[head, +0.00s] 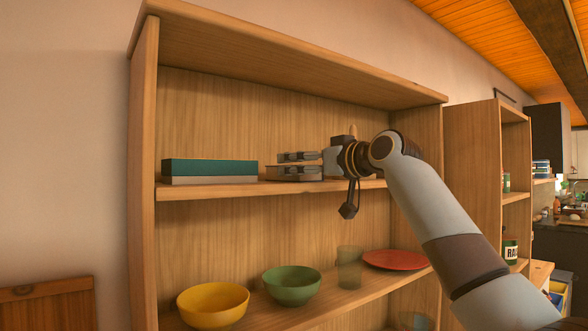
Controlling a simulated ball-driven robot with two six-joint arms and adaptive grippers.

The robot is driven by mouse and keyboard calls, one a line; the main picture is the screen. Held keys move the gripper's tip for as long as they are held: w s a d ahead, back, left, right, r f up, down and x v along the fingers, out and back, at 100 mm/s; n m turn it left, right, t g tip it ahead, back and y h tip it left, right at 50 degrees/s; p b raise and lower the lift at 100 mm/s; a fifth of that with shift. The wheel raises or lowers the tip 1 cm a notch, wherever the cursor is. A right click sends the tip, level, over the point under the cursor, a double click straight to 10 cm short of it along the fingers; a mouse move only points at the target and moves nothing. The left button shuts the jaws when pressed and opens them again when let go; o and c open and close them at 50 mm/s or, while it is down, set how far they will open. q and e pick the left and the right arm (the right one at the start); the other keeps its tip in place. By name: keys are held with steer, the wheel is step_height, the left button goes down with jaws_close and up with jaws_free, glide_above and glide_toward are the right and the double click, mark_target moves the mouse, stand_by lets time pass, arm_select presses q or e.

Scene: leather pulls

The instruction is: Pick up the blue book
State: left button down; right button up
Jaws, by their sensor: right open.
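The blue book (209,167) lies flat at the left of the upper shelf. It looks dark teal, with a pale grey layer below; I cannot tell whether this layer is part of it. My right gripper (281,165) is open at the height of the book and points left toward its right end. A small gap shows between fingertips and book, and nothing shows between the fingers. My left gripper is out of view.
The wooden upper shelf (215,190) bears the book, with side panels and a board above. Below stand a yellow bowl (212,305), a green bowl (291,287), a greenish glass (349,268) and a red plate (394,260). Another shelf unit (473,150) stands at right.

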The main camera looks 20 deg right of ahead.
steer(key=x, duration=0.3)
steer(key=shift+w+f+p, duration=0.15)
steer(key=shift+w+p, duration=0.05)
steer(key=shift+p, duration=0.15)
steer(key=shift+s, duration=0.1)
steer(key=shift+c, duration=0.4)
steer(key=c, duration=1.2)
